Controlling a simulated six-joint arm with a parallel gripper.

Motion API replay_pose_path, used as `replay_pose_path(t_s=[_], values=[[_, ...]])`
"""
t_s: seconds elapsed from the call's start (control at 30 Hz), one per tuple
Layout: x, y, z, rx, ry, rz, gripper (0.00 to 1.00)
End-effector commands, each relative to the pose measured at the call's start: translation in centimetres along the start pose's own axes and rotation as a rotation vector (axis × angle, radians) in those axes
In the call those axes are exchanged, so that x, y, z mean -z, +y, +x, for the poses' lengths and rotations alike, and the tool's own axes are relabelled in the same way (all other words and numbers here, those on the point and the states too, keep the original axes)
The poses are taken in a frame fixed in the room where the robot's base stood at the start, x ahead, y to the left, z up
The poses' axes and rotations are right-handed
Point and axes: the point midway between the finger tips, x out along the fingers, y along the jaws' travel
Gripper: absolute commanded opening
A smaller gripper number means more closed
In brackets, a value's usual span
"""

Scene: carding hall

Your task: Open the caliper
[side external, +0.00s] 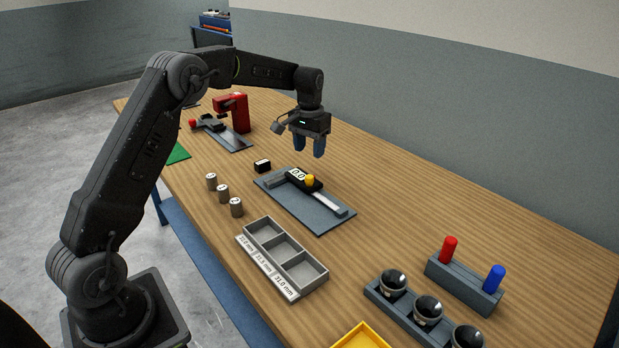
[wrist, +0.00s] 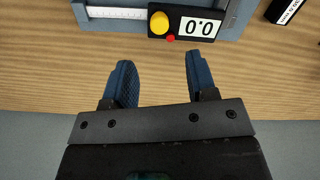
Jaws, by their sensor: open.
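The caliper (side external: 300,180) lies on a grey plate (side external: 318,213) on the table. It has a black slider with a yellow knob and a display reading 0.0, and a pale beam. The caliper (wrist: 185,24) also shows at the top of the wrist view, with a small red button beside the yellow knob. My gripper (side external: 308,148) hangs above the table, behind the caliper in the side view. Its two blue fingers are apart with nothing between them, and they also show in the wrist view (wrist: 157,82), short of the caliper.
A small black block (side external: 262,166) and several metal cylinders (side external: 222,193) stand left of the plate. A labelled three-compartment tray (side external: 282,258) is in front. A red device (side external: 233,112) stands behind. A rack with red and blue handles (side external: 465,284) is at right.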

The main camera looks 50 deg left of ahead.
Motion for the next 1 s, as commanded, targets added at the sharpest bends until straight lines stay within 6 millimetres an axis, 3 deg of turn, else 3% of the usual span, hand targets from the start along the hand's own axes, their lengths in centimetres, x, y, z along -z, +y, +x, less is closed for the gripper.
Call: replay_pose_path(t_s=[0.2,0.43,0.6,0.9,1.0], values=[[-0.1,0.0,4.8,0.001,-0.003,0.0,0.52],[-0.1,0.0,8.3,0.001,-0.002,-0.001,0.52],[-0.1,0.0,9.5,0.001,0.0,-0.001,0.52],[0.0,0.0,9.7,0.002,0.001,-0.001,0.52],[0.0,0.0,9.6,0.002,0.001,-0.001,0.44]])
